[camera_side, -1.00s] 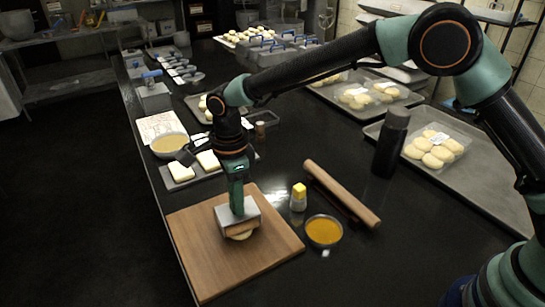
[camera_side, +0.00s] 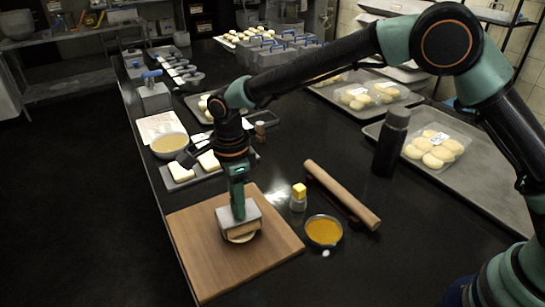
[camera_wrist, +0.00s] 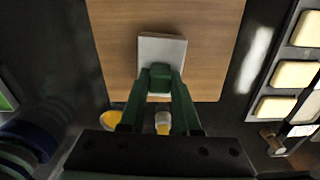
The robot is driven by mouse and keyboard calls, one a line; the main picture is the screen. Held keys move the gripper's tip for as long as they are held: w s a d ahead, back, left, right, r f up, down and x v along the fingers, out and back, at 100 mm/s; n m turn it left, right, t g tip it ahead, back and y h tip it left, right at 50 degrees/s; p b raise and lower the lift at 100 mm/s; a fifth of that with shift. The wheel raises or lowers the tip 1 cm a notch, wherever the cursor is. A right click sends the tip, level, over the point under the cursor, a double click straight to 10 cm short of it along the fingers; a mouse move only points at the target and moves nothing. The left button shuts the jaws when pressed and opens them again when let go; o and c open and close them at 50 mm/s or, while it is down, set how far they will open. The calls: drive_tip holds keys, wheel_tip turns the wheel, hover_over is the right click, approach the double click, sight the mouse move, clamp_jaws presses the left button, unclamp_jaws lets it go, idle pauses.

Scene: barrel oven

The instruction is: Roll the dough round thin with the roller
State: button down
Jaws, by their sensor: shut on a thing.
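My gripper (camera_side: 238,203) is shut on the roller (camera_side: 239,216), a grey block-shaped holder with a wooden roller under it. The roller sits over the wooden board (camera_side: 195,262). The dough round (camera_side: 241,239) is pale and lies on the board under the roller. Only its front edge shows; the rest is hidden. In the wrist view my green fingers (camera_wrist: 160,78) meet on the top of the grey holder (camera_wrist: 161,46), and the dough cannot be seen there.
Right of the board are a yellow-capped shaker (camera_side: 299,197), a bowl of orange sauce (camera_side: 323,230) and a wooden rolling pin (camera_side: 341,194). Behind it are a tray with pale blocks (camera_side: 182,171) and a bowl (camera_side: 169,144). A dark bottle (camera_side: 391,142) stands further right.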

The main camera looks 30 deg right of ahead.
drive_tip(key=shift+s+a+r, duration=0.1)
drive_tip(key=shift+s, duration=0.9)
drive_tip(key=shift+w+f, duration=0.15)
drive_tip(key=shift+f, duration=0.05)
drive_tip(key=shift+w+f, duration=0.2)
drive_tip(key=shift+w, duration=0.65)
drive_tip(key=shift+w, duration=0.15)
drive_tip(key=shift+w, duration=0.8)
drive_tip(key=shift+s+r, duration=0.1)
drive_tip(key=shift+s, duration=0.95)
